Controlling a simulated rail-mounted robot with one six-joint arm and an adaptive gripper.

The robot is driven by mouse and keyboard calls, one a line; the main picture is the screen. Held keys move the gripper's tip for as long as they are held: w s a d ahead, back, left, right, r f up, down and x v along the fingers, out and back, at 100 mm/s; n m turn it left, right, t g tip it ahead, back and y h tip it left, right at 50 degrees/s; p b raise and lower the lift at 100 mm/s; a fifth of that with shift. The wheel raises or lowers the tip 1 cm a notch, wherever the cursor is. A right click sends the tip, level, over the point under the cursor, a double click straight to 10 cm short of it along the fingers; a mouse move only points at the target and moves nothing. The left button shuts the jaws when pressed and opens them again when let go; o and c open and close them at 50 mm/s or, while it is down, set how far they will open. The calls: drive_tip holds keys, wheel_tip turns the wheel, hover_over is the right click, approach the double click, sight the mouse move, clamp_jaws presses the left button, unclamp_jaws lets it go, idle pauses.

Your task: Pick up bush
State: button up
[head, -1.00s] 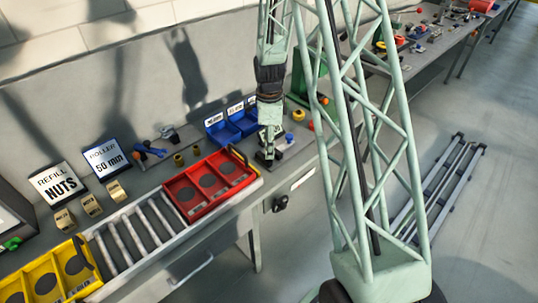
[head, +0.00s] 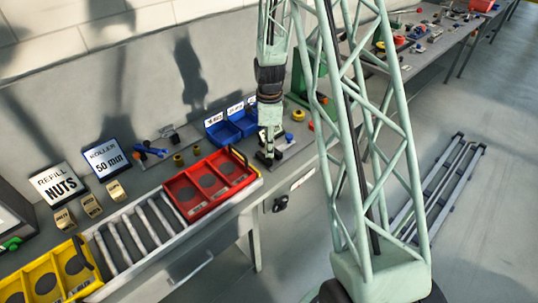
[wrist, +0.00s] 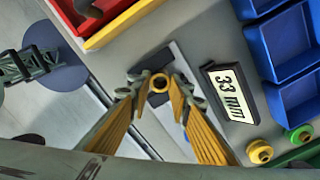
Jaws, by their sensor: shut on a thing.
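The bush, a small brass-coloured ring (wrist: 159,83), sits between my fingertips in the wrist view. My gripper (wrist: 158,80) is shut on it, with the yellow inner faces of both fingers against its sides. A pale grey plate lies below the fingers. In the head view my gripper (head: 268,156) points down over the bench, just right of the red carrier (head: 166,194). The bush is too small to make out there. I cannot tell whether it still touches the plate.
A black "33 mm" sign (wrist: 230,90) stands close beside my gripper. Blue bins (head: 222,133) are behind it. Yellow and green round pieces (wrist: 259,152) lie nearby. A yellow carrier (head: 50,262) is at the far left, beyond bare rollers (head: 130,235).

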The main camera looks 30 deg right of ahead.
drive_tip(key=shift+r, duration=0.2)
drive_tip(key=shift+c, duration=0.3)
drive_tip(key=shift+r+p, duration=0.65)
drive_tip(key=shift+r, duration=1)
drive_tip(key=shift+s+f, duration=0.1)
drive_tip(key=shift+s, duration=0.25)
drive_tip(key=s+a+b, duration=0.2)
drive_tip(key=s, duration=0.5)
drive_tip(key=s+a+r+b, duration=0.1)
drive_tip(key=s+a+b, duration=0.1)
drive_tip(key=s, duration=0.5)
drive_tip(key=shift+s+a+r+b, duration=0.2)
drive_tip(key=shift+s+r+b, duration=0.05)
drive_tip(key=shift+s+b, duration=0.1)
drive_tip(key=shift+w, duration=0.1)
